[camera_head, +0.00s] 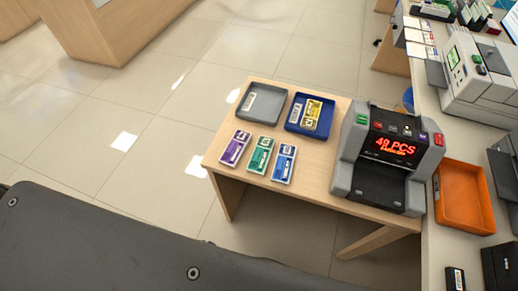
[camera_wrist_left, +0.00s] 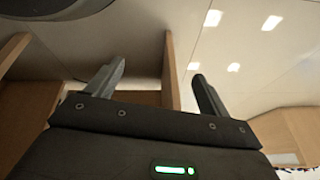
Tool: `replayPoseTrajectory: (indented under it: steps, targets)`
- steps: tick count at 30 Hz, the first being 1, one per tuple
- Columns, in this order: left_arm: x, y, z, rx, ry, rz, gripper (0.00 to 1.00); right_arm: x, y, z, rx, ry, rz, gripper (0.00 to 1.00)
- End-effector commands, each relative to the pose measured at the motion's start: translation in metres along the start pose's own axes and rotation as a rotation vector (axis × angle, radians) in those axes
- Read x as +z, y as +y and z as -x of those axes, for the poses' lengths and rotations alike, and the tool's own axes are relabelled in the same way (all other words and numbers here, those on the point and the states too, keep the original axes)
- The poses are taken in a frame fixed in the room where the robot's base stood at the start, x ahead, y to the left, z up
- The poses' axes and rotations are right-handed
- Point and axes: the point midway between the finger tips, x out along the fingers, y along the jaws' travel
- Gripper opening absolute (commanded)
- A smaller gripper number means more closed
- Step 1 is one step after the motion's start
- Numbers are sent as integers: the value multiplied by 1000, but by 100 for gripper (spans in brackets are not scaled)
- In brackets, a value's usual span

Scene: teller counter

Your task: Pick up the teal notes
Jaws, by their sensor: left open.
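The teal notes (camera_head: 260,155) are a green-teal banded bundle lying flat on the small wooden table (camera_head: 228,150), between a purple bundle (camera_head: 235,148) on the left and a blue bundle (camera_head: 284,163) on the right. My left gripper (camera_wrist_left: 160,85) shows in the left wrist view with its two fingers wide apart and nothing between them. It is away from the notes, which do not show in that view. Neither gripper shows in the head view.
Behind the bundles are an empty grey tray (camera_head: 264,102) and a blue tray (camera_head: 293,123) holding yellow notes (camera_head: 312,114). A counting machine (camera_head: 380,165) reading "49 PCS" stands on the right of the table. An orange tray (camera_head: 464,222) lies on the counter further right.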

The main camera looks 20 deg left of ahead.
Motion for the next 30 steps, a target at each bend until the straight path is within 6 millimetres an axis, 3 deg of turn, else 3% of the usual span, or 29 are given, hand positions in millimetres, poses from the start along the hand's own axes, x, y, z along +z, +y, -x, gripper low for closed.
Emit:
replayPoseTrajectory:
  steps: [1, 3, 6, 9, 12, 15, 16, 18, 25, 30]
  targets:
    - [-58, -1, 36, -13, 89, 5, 80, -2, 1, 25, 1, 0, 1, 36]
    - [-127, 1, 78, -28, 202, 25, 80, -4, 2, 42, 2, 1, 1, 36]
    - [-211, 6, 147, -29, 351, 74, 80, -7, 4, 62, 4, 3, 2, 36]
    - [-267, 11, 210, -14, 463, 132, 80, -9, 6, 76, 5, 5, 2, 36]
    - [-306, 15, 258, 2, 561, 178, 80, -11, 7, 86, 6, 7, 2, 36]
    - [-335, 18, 295, 7, 663, 216, 80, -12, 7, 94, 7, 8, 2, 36]
    - [-339, 19, 298, 4, 681, 222, 80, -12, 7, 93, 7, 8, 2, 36]
    - [-338, 21, 288, -16, 710, 210, 80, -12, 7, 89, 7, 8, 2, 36]
    - [-344, 21, 286, -31, 746, 202, 80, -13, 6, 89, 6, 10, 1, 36]
    - [-360, 19, 270, -33, 746, 201, 80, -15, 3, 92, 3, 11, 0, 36]
